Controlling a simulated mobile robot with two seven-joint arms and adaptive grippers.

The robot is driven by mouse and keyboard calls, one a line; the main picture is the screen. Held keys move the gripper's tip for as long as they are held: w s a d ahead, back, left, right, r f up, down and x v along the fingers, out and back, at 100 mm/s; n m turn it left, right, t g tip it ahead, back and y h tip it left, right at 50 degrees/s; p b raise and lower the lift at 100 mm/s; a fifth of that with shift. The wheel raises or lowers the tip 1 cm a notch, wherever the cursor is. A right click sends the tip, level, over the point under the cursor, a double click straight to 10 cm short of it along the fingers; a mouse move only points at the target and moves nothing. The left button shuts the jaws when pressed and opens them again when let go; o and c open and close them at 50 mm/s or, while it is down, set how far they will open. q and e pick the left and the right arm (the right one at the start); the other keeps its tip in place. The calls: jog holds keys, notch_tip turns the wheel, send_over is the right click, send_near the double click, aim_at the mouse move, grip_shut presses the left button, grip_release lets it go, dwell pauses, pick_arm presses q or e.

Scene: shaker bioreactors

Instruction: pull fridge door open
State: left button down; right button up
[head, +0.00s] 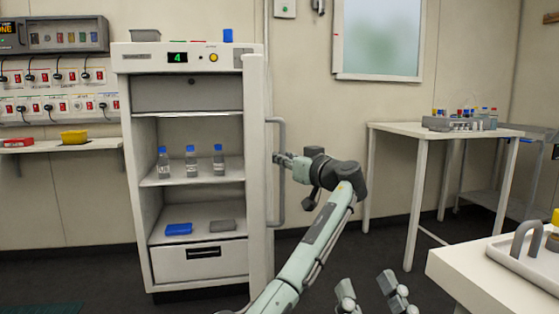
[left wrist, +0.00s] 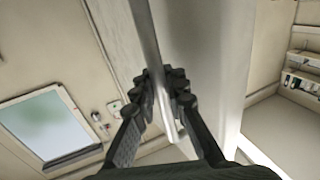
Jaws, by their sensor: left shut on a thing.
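The fridge (head: 127,165) stands at the left of the head view with its inside in plain sight. Its door (head: 256,200) stands swung out at the right side and shows nearly edge-on. The grey handle (head: 282,205) is a vertical bar on the door's outer face. My left gripper (head: 279,159) is shut on the handle at about mid height. In the left wrist view, the fingers (left wrist: 165,98) close around the handle bar (left wrist: 146,35) beside the pale door (left wrist: 214,70). My right gripper (head: 372,291) is low at the bottom edge, its fingers apart and empty.
Fridge shelves hold several bottles (head: 190,162), a blue item (head: 178,229) and a grey one (head: 221,225). A white table (head: 400,128) with a bottle rack stands at the back right. A white counter (head: 480,285) is at front right. The floor between is clear.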

pick_arm(q)
jog(key=shift+a+r, duration=0.1)
jog(key=c, duration=1.5)
grip_release()
jog(key=shift+w, duration=0.1)
jog(key=shift+c, duration=0.2)
jog(key=v, duration=1.2)
